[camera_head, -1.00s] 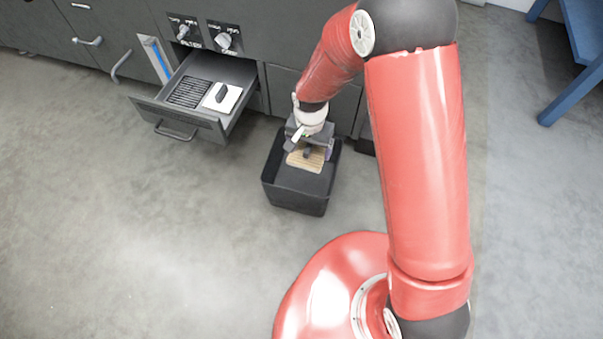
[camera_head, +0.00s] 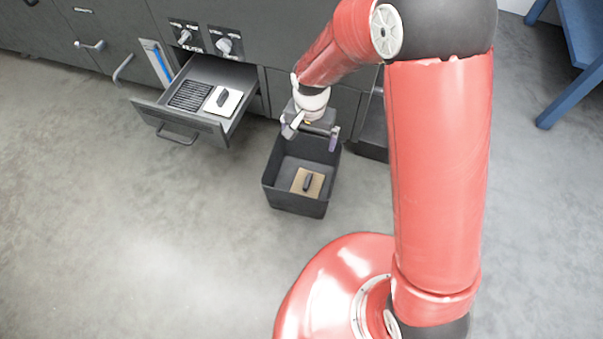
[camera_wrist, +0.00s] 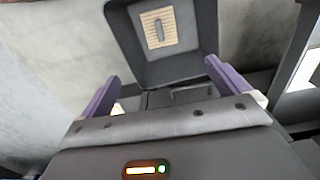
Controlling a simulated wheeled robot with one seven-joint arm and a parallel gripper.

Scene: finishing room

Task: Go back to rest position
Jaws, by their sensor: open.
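My gripper (camera_head: 309,135) is open and empty, above the back edge of a dark bin on the floor. In the wrist view its two purple fingers (camera_wrist: 160,80) stand wide apart with nothing between them. The dark bin (camera_head: 268,178) holds a tan pleated panel with a dark handle (camera_head: 299,185), lying flat on its floor. The panel (camera_wrist: 150,36) and the bin (camera_wrist: 128,42) also show in the wrist view, apart from the fingers.
An open drawer (camera_head: 205,127) at the left holds a black grille (camera_head: 188,95) and a white panel with a dark handle (camera_head: 213,103). Cabinets with two knobs (camera_head: 224,46) line the back. A blue table (camera_head: 560,95) stands far right. The floor at left is clear.

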